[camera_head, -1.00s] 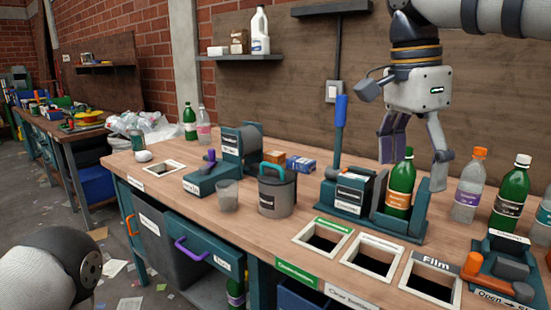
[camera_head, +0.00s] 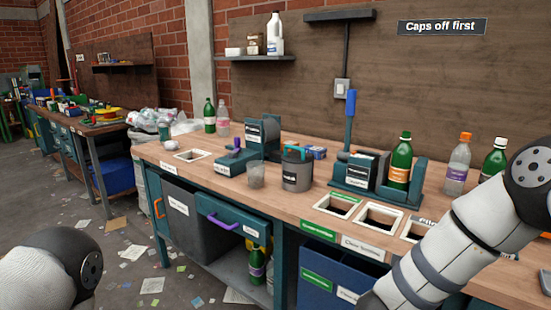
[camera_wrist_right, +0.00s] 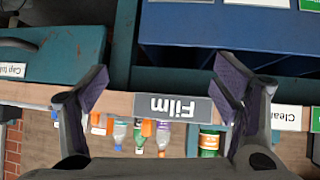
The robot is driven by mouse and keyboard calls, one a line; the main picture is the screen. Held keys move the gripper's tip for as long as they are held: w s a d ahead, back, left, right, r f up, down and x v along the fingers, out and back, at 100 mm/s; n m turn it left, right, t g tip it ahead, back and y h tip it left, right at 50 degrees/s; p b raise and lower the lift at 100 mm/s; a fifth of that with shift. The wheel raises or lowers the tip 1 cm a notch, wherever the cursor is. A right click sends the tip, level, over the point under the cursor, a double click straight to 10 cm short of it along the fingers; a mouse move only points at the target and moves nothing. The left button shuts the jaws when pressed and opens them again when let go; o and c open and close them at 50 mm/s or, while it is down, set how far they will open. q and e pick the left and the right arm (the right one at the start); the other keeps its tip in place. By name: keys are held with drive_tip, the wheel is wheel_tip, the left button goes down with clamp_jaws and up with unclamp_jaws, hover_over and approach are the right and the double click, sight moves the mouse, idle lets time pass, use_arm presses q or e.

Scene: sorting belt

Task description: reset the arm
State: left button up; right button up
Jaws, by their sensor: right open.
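My right arm (camera_head: 455,240) comes in at the lower right of the head view, and its gripper is out of that frame. In the right wrist view my right gripper (camera_wrist_right: 163,95) is open, with its two fingers wide apart and nothing between them. Behind the fingers are the bench front edge and the Film label (camera_wrist_right: 175,107). My left arm (camera_head: 55,268) shows only as a rounded white link at the lower left of the head view. Its gripper is not in view.
A green bottle with an orange label (camera_head: 400,162) stands in the crusher-like teal device (camera_head: 352,170). A clear orange-capped bottle (camera_head: 459,165) stands to its right. Framed openings (camera_head: 338,204) line the bench front. A grey canister (camera_head: 297,172) and clear cup (camera_head: 256,176) stand left of them.

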drive_tip(key=s+a+f+n+g+y, duration=0.1)
drive_tip(key=s+a+f+n+y, duration=0.25)
drive_tip(key=s+f, duration=0.75)
drive_tip(key=s+a+f+n+g+y, duration=0.1)
drive_tip(key=s+g, duration=0.3)
drive_tip(key=s, duration=1)
drive_tip(key=s+f+n+g+y, duration=0.2)
drive_tip(key=s+n+g+y, duration=0.1)
drive_tip(key=s, duration=1.1)
drive_tip(key=shift+s+a+f+g, duration=0.35)
drive_tip(key=shift+a+g, duration=0.05)
drive_tip(key=shift+g, duration=0.1)
